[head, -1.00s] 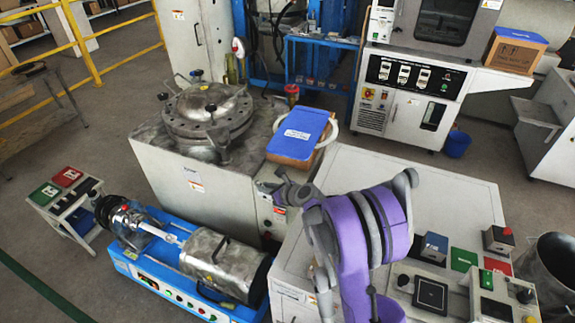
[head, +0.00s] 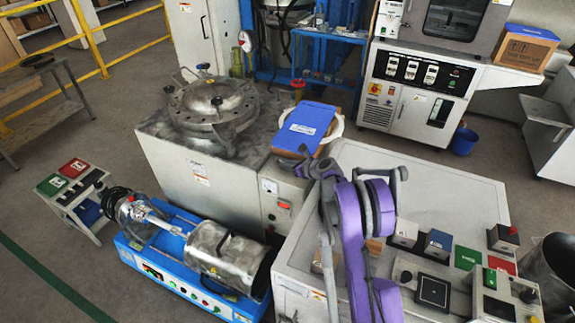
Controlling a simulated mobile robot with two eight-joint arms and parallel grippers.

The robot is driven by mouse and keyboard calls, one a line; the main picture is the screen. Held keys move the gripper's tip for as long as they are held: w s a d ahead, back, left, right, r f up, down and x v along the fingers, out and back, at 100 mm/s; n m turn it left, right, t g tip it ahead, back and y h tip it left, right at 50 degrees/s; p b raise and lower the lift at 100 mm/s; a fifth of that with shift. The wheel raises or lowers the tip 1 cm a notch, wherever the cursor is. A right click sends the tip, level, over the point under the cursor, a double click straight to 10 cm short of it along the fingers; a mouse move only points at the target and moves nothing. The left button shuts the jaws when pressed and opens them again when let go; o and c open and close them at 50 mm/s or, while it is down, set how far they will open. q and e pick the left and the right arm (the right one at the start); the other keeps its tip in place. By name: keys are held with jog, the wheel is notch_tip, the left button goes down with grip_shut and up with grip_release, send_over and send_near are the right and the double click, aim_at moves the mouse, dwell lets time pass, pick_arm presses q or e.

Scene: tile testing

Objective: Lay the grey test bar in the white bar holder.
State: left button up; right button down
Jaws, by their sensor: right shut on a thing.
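My right arm, purple and grey, reaches up over the light bench (head: 455,190). Its grey gripper (head: 318,168) is at the bench's far left edge, near the blue-topped box. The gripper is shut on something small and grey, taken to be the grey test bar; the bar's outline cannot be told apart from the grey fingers. I cannot make out the white bar holder for certain; part of the bench is hidden behind my arm. My left gripper is not in view.
A blue machine with a steel cylinder (head: 222,252) stands at left. Blue (head: 437,245) and green (head: 467,258) blocks and a control box (head: 498,297) are on the bench. The bench's far right is clear.

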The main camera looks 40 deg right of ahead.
jog(key=shift+f, duration=0.2)
jog(key=c, duration=0.8)
grip_release()
jog(key=shift+r, duration=0.1)
jog(key=shift+r, duration=0.1)
